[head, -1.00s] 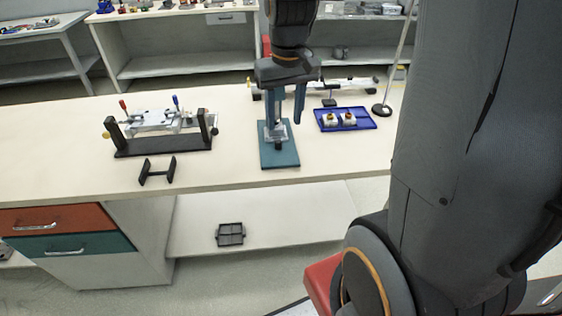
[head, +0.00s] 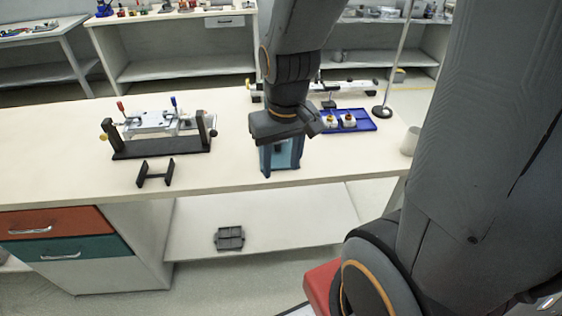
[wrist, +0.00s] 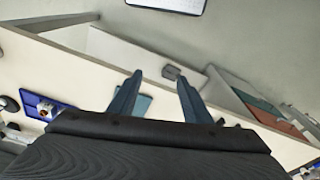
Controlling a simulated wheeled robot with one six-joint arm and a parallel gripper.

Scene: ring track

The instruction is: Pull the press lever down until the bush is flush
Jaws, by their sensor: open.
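The press's teal base (head: 283,168) stands near the front edge of the bench, and most of the press is hidden behind my gripper (head: 281,155). I cannot make out the press lever or the bush. My gripper is open, with its two blue fingers pointing down at the press's place. In the wrist view, my gripper (wrist: 160,82) shows its fingers spread apart with nothing seen held between them. A part of the teal base (wrist: 144,103) shows between and behind the fingers. Whether the fingers touch the press cannot be told.
A black-framed fixture (head: 160,147) with red and blue handles stands left, with a small black stand (head: 155,174) in front. A blue tray (head: 362,123) with small parts lies right, near a pole's round base (head: 381,112). A pale cup (head: 410,140) stands at the right edge.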

